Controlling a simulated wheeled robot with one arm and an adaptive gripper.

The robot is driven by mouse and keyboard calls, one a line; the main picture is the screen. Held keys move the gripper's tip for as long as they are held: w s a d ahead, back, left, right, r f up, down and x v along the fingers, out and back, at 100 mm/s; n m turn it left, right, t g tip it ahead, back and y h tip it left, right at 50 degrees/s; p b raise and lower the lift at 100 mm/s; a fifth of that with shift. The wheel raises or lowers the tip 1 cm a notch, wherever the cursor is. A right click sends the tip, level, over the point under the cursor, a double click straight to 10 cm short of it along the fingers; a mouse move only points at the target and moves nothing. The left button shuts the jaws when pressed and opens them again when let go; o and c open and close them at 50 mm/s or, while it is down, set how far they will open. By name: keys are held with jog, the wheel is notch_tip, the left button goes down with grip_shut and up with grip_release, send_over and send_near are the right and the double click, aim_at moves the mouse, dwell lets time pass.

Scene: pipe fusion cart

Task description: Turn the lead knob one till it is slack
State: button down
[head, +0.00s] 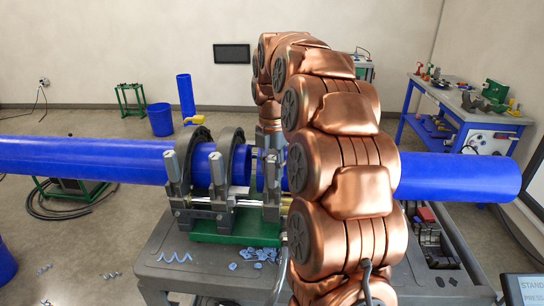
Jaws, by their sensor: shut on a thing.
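The pipe fusion clamp (235,228) stands on the cart, with its rings around the blue pipe. Upright grey clamp knobs show on its near side: a left one (172,166), a middle one (217,168) and a right one (270,167). No label tells which is lead knob one. My copper arm arches up and over, and its end comes down behind the arm's near links. My gripper (268,140) shows only in part, low over the right side of the clamp. It is shut on a knob there; its fingertips and the grip itself are largely hidden.
The long blue pipe (85,158) runs left from the clamp, and another pipe length (460,177) reaches right past my arm. Blue shavings (258,254) lie on the grey cart top (190,268). A workbench (450,98) stands at back right.

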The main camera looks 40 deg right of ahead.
jog(key=shift+n, duration=0.3)
jog(key=shift+a+r+n+p, duration=0.1)
jog(key=shift+r+n+p, duration=0.05)
jog(key=shift+n+p, duration=0.45)
jog(key=shift+f+n, duration=0.2)
jog(key=shift+n, duration=0.6)
jog(key=shift+r+p, duration=0.1)
jog(key=shift+p, duration=0.2)
jog(key=shift+r+n+p, duration=0.1)
jog(key=shift+n+p, duration=0.55)
jog(key=shift+n, duration=0.85)
jog(key=shift+p, duration=0.3)
